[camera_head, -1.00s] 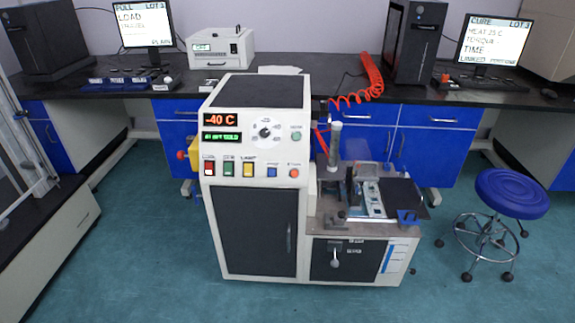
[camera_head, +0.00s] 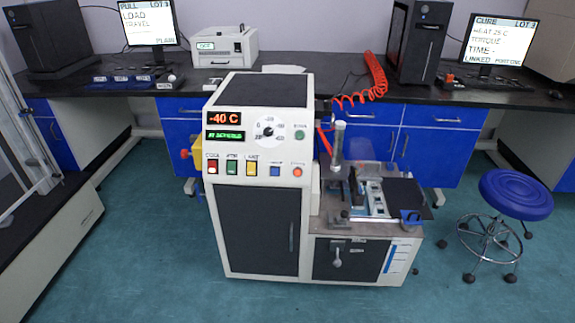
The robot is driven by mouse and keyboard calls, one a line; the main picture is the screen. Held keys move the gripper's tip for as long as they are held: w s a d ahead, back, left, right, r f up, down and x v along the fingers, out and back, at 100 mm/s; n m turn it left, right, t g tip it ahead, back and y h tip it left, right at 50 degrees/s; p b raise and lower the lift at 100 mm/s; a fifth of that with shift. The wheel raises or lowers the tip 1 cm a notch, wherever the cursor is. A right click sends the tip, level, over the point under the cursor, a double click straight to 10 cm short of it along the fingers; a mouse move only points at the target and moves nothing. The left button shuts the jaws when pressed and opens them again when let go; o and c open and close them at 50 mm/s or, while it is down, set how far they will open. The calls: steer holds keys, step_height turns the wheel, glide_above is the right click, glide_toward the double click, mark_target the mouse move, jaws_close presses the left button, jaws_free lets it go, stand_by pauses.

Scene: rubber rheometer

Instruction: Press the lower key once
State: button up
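A white floor-standing machine (camera_head: 218,196) with a sloped control panel stands in the middle of the view. Its panel carries a row of keys: red (camera_head: 212,167), green (camera_head: 232,168), yellow (camera_head: 251,169), blue (camera_head: 275,171) and orange (camera_head: 297,172). My gripper is not in view.
A blue stool (camera_head: 515,192) stands on the right. A dark bench (camera_head: 105,95) with two monitors and a coiled red hose (camera_head: 374,72) runs behind the machine. A metal test stage (camera_head: 372,200) adjoins the machine's right side. The teal floor in front is clear.

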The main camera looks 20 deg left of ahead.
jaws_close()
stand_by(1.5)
